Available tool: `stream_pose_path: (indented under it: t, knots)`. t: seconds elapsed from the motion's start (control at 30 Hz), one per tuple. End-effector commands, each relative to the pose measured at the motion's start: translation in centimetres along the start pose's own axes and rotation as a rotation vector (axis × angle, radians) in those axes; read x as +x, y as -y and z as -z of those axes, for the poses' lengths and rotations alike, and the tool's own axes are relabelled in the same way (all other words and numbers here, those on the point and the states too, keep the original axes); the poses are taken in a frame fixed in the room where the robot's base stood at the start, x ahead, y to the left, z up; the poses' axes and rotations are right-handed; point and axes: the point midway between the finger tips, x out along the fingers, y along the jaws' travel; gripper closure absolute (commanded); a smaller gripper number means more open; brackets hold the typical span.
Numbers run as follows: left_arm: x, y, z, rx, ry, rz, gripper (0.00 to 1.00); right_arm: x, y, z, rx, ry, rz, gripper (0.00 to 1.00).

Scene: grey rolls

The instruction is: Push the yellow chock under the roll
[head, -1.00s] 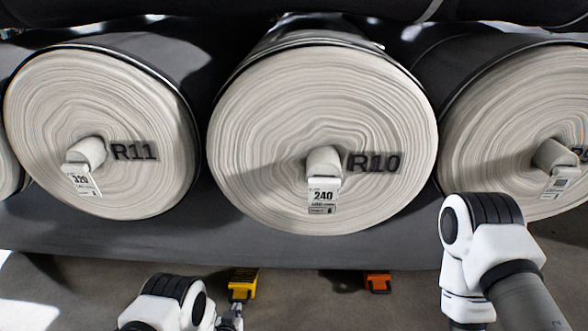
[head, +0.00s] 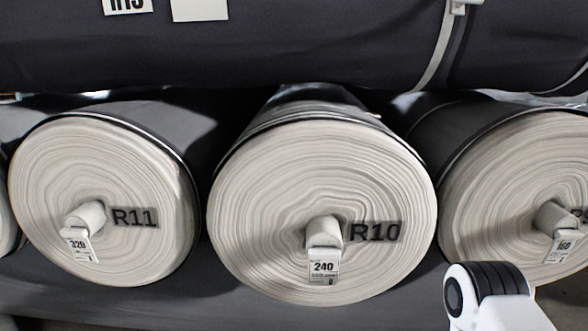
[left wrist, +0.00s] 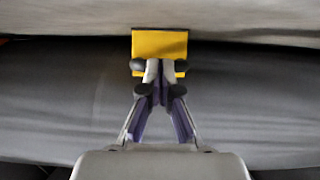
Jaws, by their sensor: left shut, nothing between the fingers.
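The yellow chock (left wrist: 160,43) shows in the left wrist view, at the top centre beside a light grey surface. My left gripper (left wrist: 160,68) is shut, with its fingertips at the chock's near side; they appear to touch it, with nothing between them. How far the chock sits under a roll cannot be told. In the head view the roll R10 (head: 290,190) fills the middle, with its pale layered end facing me. The chock, the floor under the roll and both grippers are outside the head view.
Roll R11 (head: 80,180) lies to the left of R10 and another roll (head: 500,200) to the right. A dark roll (head: 300,45) lies above them. My right arm shows at the lower right. A broad dark grey surface (left wrist: 60,100) fills much of the wrist view.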

Motion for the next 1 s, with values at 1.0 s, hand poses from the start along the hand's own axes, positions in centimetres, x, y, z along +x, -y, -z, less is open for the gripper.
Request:
stream_pose_path:
  t: [1.0]
  knots:
    - [2.2, 0.0, 0.9, 0.0, 0.0, 0.0, 1.0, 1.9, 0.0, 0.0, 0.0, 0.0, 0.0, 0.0]
